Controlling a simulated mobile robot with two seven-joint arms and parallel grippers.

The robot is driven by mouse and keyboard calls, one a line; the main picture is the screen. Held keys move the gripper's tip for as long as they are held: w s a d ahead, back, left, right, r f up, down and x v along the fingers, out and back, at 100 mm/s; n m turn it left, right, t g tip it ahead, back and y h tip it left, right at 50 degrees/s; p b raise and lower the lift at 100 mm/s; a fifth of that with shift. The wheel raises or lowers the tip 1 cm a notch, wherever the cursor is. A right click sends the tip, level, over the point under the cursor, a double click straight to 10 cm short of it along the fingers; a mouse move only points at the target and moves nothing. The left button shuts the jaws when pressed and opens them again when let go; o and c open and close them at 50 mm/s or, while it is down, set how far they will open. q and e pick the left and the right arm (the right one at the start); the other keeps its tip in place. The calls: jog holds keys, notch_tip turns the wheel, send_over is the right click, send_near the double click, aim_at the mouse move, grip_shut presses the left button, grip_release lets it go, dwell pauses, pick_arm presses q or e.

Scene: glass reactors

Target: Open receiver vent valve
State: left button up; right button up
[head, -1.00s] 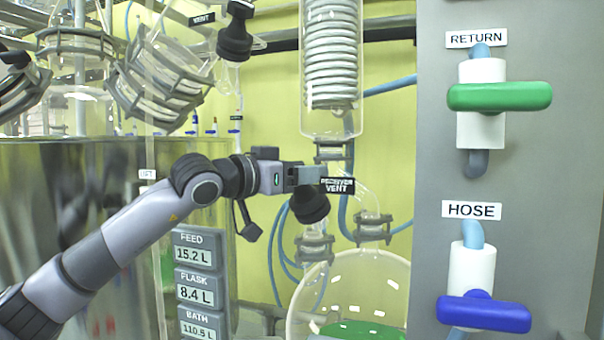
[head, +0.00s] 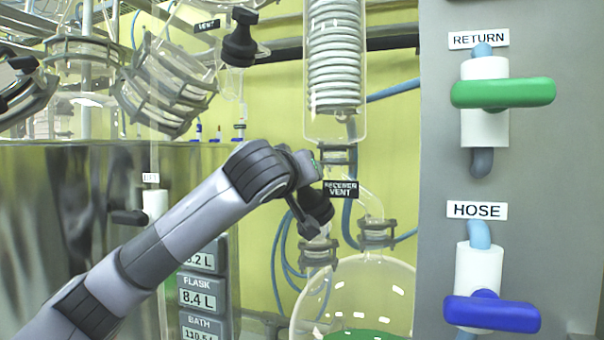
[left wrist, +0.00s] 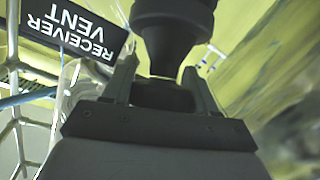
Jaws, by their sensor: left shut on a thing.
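The receiver vent valve has a black knob (head: 317,203) beside its black RECEIVER VENT label (head: 341,189), above the round glass receiver flask (head: 372,290). In the left wrist view the knob (left wrist: 172,32) and the label (left wrist: 72,32) show close up. My left gripper (left wrist: 162,90) is shut on the narrower dark part of the knob, one finger on each side. In the head view my wrist partly hides the grip. My right gripper is in neither current view.
A coiled glass condenser (head: 335,60) stands above the valve. Another black vent knob (head: 240,38) is at upper left. A grey panel on the right carries a green RETURN handle (head: 503,92) and a blue HOSE handle (head: 490,313). Displays (head: 205,292) stand behind my left arm.

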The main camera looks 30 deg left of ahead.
pick_arm(q)
jog(key=shift+r+n+g+y+p, duration=0.2)
jog(key=shift+n+g+y+p, duration=0.45)
jog(key=shift+n+y, duration=0.45)
jog(key=shift+s+a+n+g+y+p, duration=0.1)
jog(key=shift+n+g+y+p, duration=0.45)
jog(key=shift+n+g, duration=0.5)
jog(key=n+g+p, duration=0.2)
jog(key=n+g+y+p, duration=0.1)
jog(key=n+p, duration=0.1)
jog(key=n+g+y+p, duration=0.1)
jog(key=n+g+p, duration=0.1)
jog(key=n, duration=0.1)
jog(key=shift+s+a+f+g, duration=0.15)
jog(key=shift+s+a+g, duration=0.15)
jog(key=shift+s, duration=0.05)
jog(key=shift+f+n+g+p, duration=0.1)
jog(key=shift+n+g+p, duration=0.3)
jog(key=shift+p, duration=0.15)
jog(key=shift+s+f+n+g, duration=0.1)
jog(key=shift+f+n+g, duration=0.1)
jog(key=shift+n+g, duration=0.6)
jog(key=shift+s+f+n+g+h, duration=0.15)
jog(key=shift+n+g+h, duration=0.35)
jog(key=shift+n+g, duration=0.25)
jog(key=shift+s+f+n+g+h, duration=0.15)
jog(key=shift+n+g+h, duration=0.3)
jog(key=shift+n+g, duration=0.3)
jog(key=shift+d, duration=0.1)
